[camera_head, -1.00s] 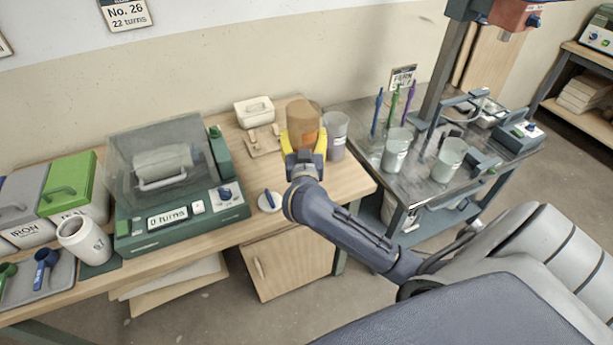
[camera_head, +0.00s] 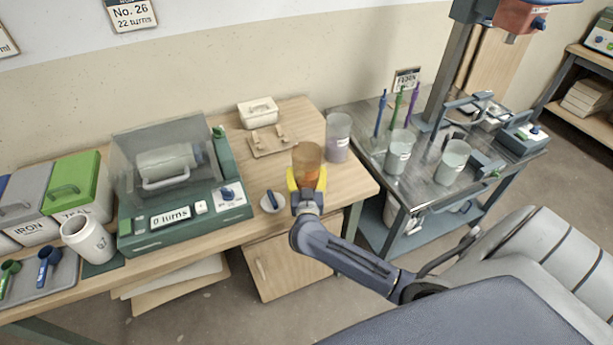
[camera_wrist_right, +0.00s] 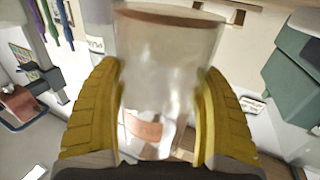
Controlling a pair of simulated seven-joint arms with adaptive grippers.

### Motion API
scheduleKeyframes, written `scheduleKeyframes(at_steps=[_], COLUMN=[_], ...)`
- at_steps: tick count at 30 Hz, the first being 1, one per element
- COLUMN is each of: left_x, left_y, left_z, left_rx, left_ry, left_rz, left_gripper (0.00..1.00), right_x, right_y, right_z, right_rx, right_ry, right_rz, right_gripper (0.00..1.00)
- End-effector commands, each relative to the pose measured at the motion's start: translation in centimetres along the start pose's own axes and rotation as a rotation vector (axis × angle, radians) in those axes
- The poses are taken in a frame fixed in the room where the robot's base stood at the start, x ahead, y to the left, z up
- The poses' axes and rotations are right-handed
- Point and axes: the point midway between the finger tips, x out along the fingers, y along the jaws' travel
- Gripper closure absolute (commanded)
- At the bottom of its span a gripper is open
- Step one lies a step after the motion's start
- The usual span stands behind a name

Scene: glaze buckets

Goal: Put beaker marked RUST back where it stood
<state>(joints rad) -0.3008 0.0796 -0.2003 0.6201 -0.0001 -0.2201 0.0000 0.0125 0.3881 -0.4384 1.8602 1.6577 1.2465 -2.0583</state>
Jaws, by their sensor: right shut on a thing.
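My right gripper (camera_head: 307,184) is shut on a rust-orange, see-through beaker (camera_head: 307,155), held upright near the front right of the wooden bench (camera_head: 345,185). The beaker also shows in the wrist view (camera_wrist_right: 168,50), between the two yellow fingers (camera_wrist_right: 160,115). No marking on it is readable, and I cannot tell whether its base touches the bench. A clear beaker with greyish contents (camera_head: 338,138) stands just behind it to the right, apart from it. My left gripper is not in view.
A wooden rack board (camera_head: 268,142) and a white lidded box (camera_head: 258,112) lie behind. Two pale beakers (camera_head: 398,152) (camera_head: 452,162) and coloured rods stand on the metal cart (camera_head: 370,145).

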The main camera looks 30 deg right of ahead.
Motion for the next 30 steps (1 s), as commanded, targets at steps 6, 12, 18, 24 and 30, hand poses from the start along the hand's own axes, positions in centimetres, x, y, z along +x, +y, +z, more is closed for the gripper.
scheduleKeyframes(at_steps=[6,12,18,24,30], left_x=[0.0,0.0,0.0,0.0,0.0], left_y=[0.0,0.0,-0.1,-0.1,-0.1], left_z=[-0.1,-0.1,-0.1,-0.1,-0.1], left_rx=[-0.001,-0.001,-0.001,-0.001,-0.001], left_ry=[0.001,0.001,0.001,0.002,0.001], left_rz=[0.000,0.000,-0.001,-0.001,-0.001], left_gripper=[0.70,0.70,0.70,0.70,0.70], right_x=[0.0,0.0,0.0,0.0,0.0], right_y=[0.0,0.0,0.0,0.0,0.0], right_z=[1.3,1.2,1.6,1.6,1.6], right_rx=[-0.001,0.000,0.000,0.000,0.000], right_ry=[0.000,0.000,0.000,0.000,0.000], right_rz=[0.000,0.000,0.000,0.000,0.000], right_gripper=[0.76,0.76,0.76,0.06,0.03])
